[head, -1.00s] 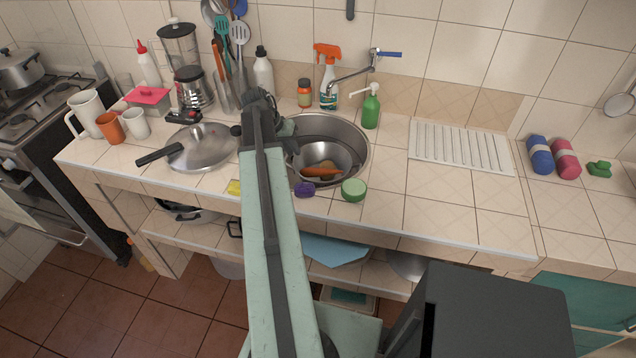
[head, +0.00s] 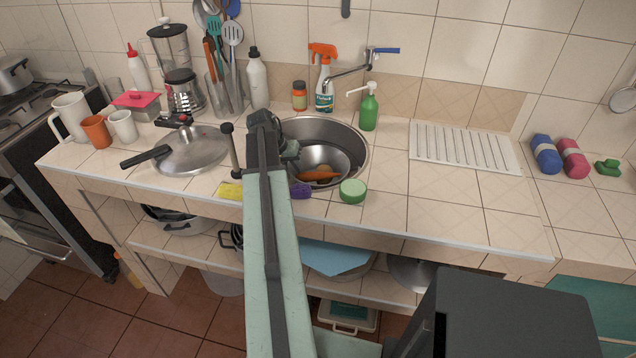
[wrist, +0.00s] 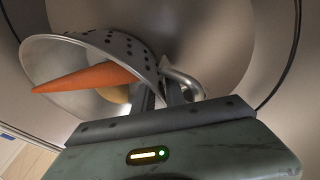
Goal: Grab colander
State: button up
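The metal colander (head: 335,158) sits in the round sink, partly behind my arm in the head view. An orange carrot (head: 320,176) lies in it with a rounder, brownish item. In the wrist view the perforated colander (wrist: 118,47) is close and looks tilted, with the carrot (wrist: 90,77) pointing left. My gripper (wrist: 160,92) has its two fingers close together at the colander's rim, beside its loop handle (wrist: 186,82). The fingers appear shut on that edge, though the contact is partly hidden. My arm hides the gripper in the head view.
The sink (head: 358,140) surrounds the colander, with the tap (head: 350,72) above it. A yellow sponge (head: 230,190), purple item (head: 301,191) and green round container (head: 352,191) lie along its front. A lidded pan (head: 192,150) stands left; the ribbed drainboard (head: 462,147) is clear.

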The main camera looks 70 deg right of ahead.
jog(key=shift+s+d+f, duration=0.1)
jog(key=shift+d+f, duration=0.05)
jog(key=shift+f, duration=0.45)
jog(key=shift+r, duration=0.2)
grip_shut()
dwell(0.7)
